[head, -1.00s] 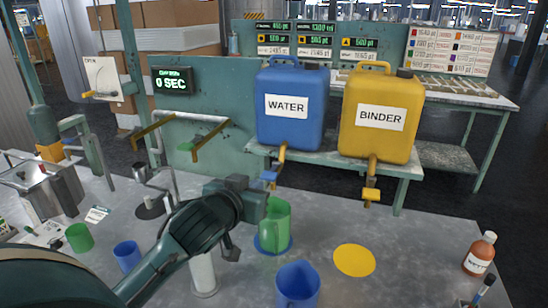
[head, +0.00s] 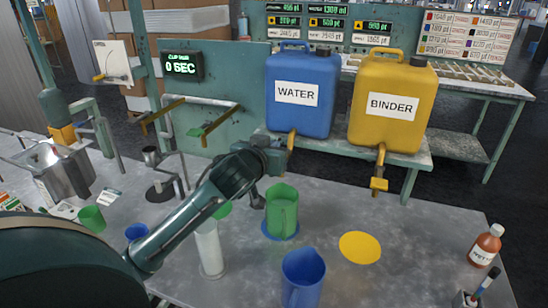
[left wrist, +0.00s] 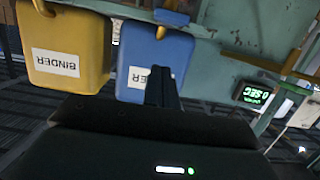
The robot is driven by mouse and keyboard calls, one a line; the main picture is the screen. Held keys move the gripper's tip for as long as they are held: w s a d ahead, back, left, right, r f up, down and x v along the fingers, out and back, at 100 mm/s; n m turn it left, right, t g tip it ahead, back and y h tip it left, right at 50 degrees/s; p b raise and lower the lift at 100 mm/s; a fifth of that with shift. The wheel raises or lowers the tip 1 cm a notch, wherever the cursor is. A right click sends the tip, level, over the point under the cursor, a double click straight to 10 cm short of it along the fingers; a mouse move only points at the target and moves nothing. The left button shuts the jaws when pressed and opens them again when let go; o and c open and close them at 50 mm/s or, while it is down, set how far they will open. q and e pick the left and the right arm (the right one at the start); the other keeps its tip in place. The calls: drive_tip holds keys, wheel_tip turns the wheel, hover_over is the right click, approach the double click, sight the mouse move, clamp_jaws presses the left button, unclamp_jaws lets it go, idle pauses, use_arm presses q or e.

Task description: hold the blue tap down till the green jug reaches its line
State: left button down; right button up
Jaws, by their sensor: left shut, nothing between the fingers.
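The green jug (head: 280,214) stands upright on a blue disc (head: 266,235) on the grey table. Its line and water level cannot be made out. The blue WATER container (head: 300,108) stands on the shelf behind, with a brass-coloured spout (head: 291,140) below. The blue tap is hidden behind my left gripper (head: 280,158). That gripper is shut and empty, at the spout's height, above and behind the jug; whether it touches the tap cannot be told. In the left wrist view its closed fingers (left wrist: 160,84) are in front of the upside-down WATER container (left wrist: 138,62). My right gripper is out of view.
The yellow BINDER container (head: 400,100) has a yellow tap (head: 379,184) above a yellow disc (head: 360,246). A blue jug (head: 302,280) stands in front of the green one. A white cylinder (head: 209,250) stands left, and a brown bottle (head: 485,245) right.

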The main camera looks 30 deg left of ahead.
use_arm(q)
drive_tip(key=shift+w+a+f, duration=0.1)
drive_tip(key=shift+w+f, duration=0.15)
drive_tip(key=shift+f, duration=0.5)
drive_tip(key=shift+w+f, duration=0.25)
drive_tip(key=shift+f, duration=0.5)
drive_tip(key=shift+w+a+f, duration=0.1)
drive_tip(key=shift+w+f, duration=0.15)
drive_tip(key=shift+f, duration=0.5)
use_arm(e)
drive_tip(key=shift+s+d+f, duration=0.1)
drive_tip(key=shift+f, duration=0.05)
